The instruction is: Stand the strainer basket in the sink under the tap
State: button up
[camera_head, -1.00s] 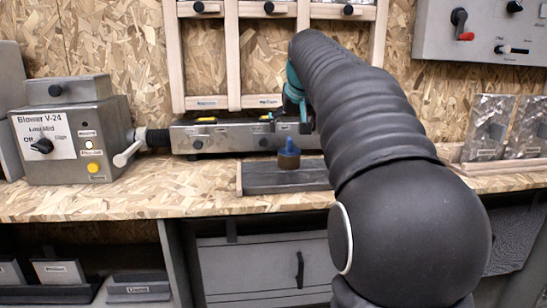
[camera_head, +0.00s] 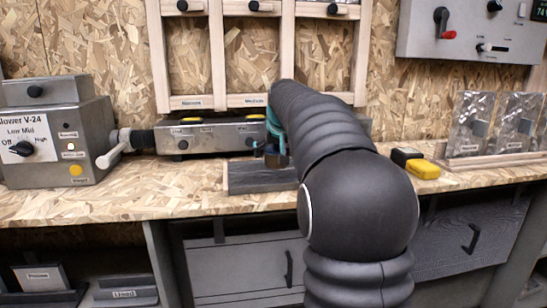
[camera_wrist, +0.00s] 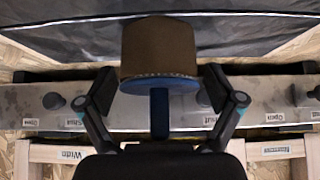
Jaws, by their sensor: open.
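No sink, tap or strainer basket that I can recognise shows in either view. In the head view the dark piece (camera_head: 272,158) is at the dark grey block (camera_head: 245,180) on the bench, partly hidden by my arm. My gripper (camera_wrist: 159,88) is open, with one finger on each side of the blue stem. I see gaps between the fingers and the stem. In the head view my gripper (camera_head: 277,132) is mostly hidden.
A grey blower box (camera_head: 60,140) stands at left, joined to a long metal manifold (camera_head: 215,137) behind the block. A black and yellow item (camera_head: 418,163) lies right of my arm. Foil panels (camera_head: 485,125) stand at the far right. The bench's front left is clear.

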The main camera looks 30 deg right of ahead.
jog(key=shift+w+f, duration=0.3)
jog(key=shift+f, duration=0.05)
jog(key=c, duration=1.4)
